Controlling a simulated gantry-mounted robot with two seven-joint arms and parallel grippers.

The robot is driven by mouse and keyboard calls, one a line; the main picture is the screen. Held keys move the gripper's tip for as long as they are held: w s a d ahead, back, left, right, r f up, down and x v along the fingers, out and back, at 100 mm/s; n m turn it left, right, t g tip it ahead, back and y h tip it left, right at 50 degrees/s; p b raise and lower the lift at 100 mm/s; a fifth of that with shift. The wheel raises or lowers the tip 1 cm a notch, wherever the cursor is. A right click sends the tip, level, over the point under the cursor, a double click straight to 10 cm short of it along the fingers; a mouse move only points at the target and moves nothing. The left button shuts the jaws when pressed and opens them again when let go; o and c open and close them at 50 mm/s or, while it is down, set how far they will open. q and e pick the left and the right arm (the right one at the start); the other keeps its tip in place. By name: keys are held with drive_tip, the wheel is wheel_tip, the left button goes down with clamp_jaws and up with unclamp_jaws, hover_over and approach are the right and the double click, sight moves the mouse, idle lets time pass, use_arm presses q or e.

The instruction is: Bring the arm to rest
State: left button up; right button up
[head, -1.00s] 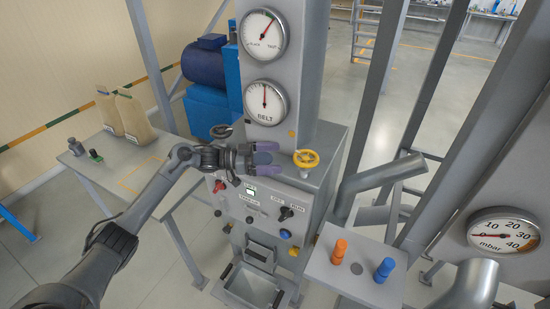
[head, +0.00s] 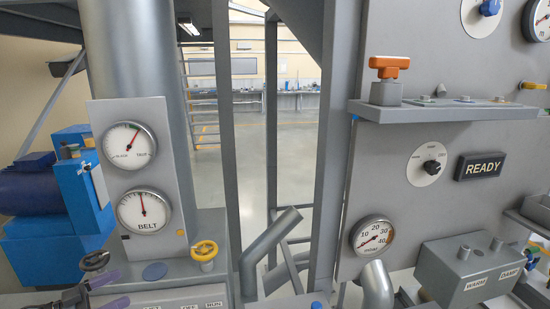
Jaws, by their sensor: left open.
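My left gripper (head: 109,291) shows at the bottom left of the head view, cut off by the lower edge. Its purple fingertips are apart, with nothing seen between them. It is over the left end of the grey machine cabinet, below the belt gauge (head: 144,211) and left of the yellow handwheel (head: 204,251). Most of my left arm is outside the picture. My right gripper is not in view.
A round blue cap (head: 154,271) is on the cabinet top, right of the gripper. A dark knob (head: 95,260) is close behind it. A blue motor unit (head: 58,220) stands at the left. Bent grey pipes and a panel with a READY sign (head: 483,165) are at the right.

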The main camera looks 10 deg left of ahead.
use_arm(q)
drive_tip(key=s+d+f+n+g, duration=0.1)
drive_tip(key=s+d+f, duration=0.35)
drive_tip(key=f, duration=0.35)
drive_tip(key=s+d+f+n+g, duration=0.1)
drive_tip(key=s+d+f, duration=0.2)
drive_tip(key=d+f, duration=0.45)
drive_tip(key=s+d+f+n+y, duration=0.1)
drive_tip(key=s+d+f+y, duration=0.1)
drive_tip(key=s+d+f, duration=0.3)
drive_tip(key=s+d+f+y, duration=0.1)
drive_tip(key=s+d+f, duration=0.1)
drive_tip(key=d, duration=0.5)
drive_tip(key=s+d+f+n+y, duration=0.1)
drive_tip(key=s+d+f+y, duration=0.1)
drive_tip(key=s+d+f, duration=0.3)
drive_tip(key=s+a+r+n+g+y, duration=0.25)
drive_tip(key=s+r+g+y, duration=0.45)
drive_tip(key=s, duration=0.4)
wheel_tip(320, 180, up, 23)
drive_tip(key=g+p, duration=0.1)
drive_tip(key=p, duration=2.2)
drive_tip(key=shift+a+f+h+p, duration=0.2)
drive_tip(key=shift+a+h+p, duration=0.05)
drive_tip(key=shift+h+p, duration=0.05)
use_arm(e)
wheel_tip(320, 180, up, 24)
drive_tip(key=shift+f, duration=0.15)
